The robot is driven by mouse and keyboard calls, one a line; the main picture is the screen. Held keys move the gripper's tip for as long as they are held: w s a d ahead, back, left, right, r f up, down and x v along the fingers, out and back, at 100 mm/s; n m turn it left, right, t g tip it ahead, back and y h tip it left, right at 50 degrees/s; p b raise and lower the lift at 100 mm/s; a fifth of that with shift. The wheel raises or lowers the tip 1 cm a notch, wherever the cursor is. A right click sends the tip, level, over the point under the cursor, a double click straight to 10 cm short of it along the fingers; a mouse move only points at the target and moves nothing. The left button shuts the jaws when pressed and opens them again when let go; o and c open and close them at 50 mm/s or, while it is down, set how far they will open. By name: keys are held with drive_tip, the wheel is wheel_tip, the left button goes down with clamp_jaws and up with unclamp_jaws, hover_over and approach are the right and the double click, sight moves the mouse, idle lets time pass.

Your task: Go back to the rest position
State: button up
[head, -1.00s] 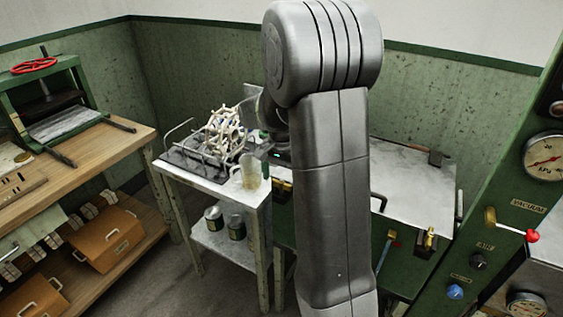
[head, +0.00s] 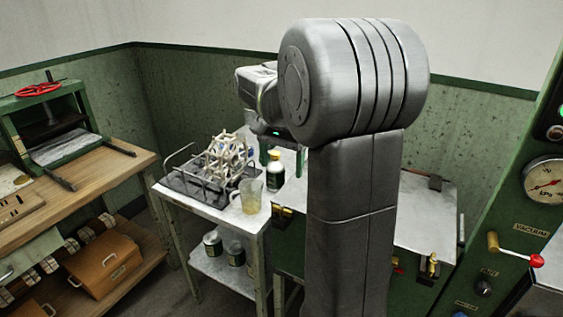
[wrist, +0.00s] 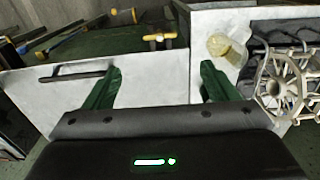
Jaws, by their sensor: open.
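My gripper (wrist: 160,88) shows in the wrist view with its two green fingers spread wide and nothing between them. In the head view my arm fills the middle, and the gripper is mostly hidden behind it; one green finger shows near the small table. In the wrist view the gripper hangs above a white bench top (wrist: 150,85), apart from the pale spoked reel (wrist: 285,88) and the beaker (wrist: 222,45) at the right.
A small table (head: 215,208) holds a tray (head: 190,188) with the spoked reel (head: 228,160), a beaker (head: 248,196) and a dark bottle (head: 275,170). A wooden bench (head: 110,170) with a press stands left. A gauge panel (head: 520,230) stands right.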

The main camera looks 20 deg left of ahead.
sight(281, 206)
drive_tip(key=shift+f, duration=0.15)
wheel_tip(281, 206, down, 14)
drive_tip(key=shift+r, duration=0.15)
idle(0.5)
